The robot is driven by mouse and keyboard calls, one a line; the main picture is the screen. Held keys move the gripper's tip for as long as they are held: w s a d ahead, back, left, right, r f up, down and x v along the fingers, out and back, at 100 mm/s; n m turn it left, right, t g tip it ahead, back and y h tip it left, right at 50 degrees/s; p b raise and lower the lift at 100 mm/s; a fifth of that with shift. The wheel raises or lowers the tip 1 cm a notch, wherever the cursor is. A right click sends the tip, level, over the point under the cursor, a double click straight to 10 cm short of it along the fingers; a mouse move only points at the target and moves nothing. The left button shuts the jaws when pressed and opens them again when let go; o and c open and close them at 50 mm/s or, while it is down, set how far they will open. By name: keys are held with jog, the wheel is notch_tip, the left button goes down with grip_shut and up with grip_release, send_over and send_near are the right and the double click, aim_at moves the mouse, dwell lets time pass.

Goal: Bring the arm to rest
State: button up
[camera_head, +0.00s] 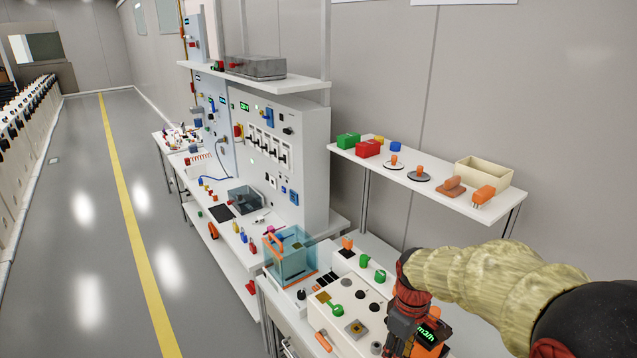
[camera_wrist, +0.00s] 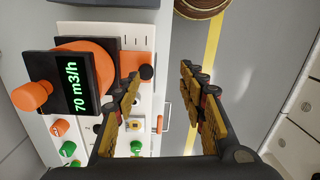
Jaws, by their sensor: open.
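My arm, in a pale ribbed sleeve (camera_head: 490,268), reaches in from the right of the head view. It bends down at a dark red and black wrist above the white control panel (camera_head: 352,297). In the wrist view my gripper (camera_wrist: 160,76) is open, with nothing between its padded fingers. The orange dial unit (camera_wrist: 85,68) with a black display reading "70 m3/h" lies left of the fingers. Its display also shows beside my wrist in the head view (camera_head: 428,333). The left finger overlaps the panel in the wrist view; whether it touches is unclear.
The panel carries a green handle (camera_head: 336,309) and several knobs. A clear blue box (camera_head: 290,257) stands beyond it. A shelf (camera_head: 440,190) behind holds coloured blocks and a cream tray (camera_head: 484,171). The floor with a yellow line (camera_head: 132,220) is clear at left.

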jog(key=s+r+m+t+b, duration=0.2)
jog(key=s+r+m+t, duration=0.4)
jog(key=s+r, duration=0.9)
jog(key=s+m, duration=0.2)
jog(key=s, duration=0.1)
jog(key=shift+s+a, duration=0.15)
jog(key=shift+a, duration=0.2)
